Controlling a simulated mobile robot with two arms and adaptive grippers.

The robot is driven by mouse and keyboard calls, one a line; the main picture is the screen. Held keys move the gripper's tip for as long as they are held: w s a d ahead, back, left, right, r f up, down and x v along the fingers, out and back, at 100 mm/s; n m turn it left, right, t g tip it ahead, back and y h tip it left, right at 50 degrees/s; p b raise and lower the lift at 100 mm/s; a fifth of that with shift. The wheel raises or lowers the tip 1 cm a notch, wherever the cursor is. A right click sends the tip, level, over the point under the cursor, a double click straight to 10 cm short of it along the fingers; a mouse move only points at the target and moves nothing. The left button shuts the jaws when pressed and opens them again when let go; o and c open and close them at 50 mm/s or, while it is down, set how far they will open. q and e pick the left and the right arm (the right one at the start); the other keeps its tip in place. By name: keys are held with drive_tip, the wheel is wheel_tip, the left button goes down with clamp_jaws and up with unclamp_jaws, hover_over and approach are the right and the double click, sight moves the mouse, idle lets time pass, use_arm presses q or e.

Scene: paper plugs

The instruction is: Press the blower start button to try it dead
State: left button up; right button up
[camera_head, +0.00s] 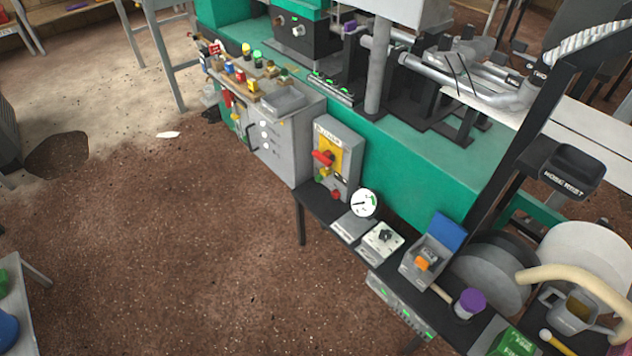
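I cannot pick out a button clearly marked as the blower start button. A grey switch box (351,187) stands upright near the middle, with a red rotary handle (323,157) on a yellow plate (331,142). A small yellow-green item hangs below the handle, and a red round part (335,194) sits low on the box's front. The lettering at its top is too small to read. Farther left, a grey control cabinet (290,150) has several small pale round parts on its front. Neither of my grippers shows in this view.
A round gauge (363,203), a knob box (382,239) and an open blue-lidded box (446,232) line the dark shelf. Brown floor (180,250) in front is mostly clear.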

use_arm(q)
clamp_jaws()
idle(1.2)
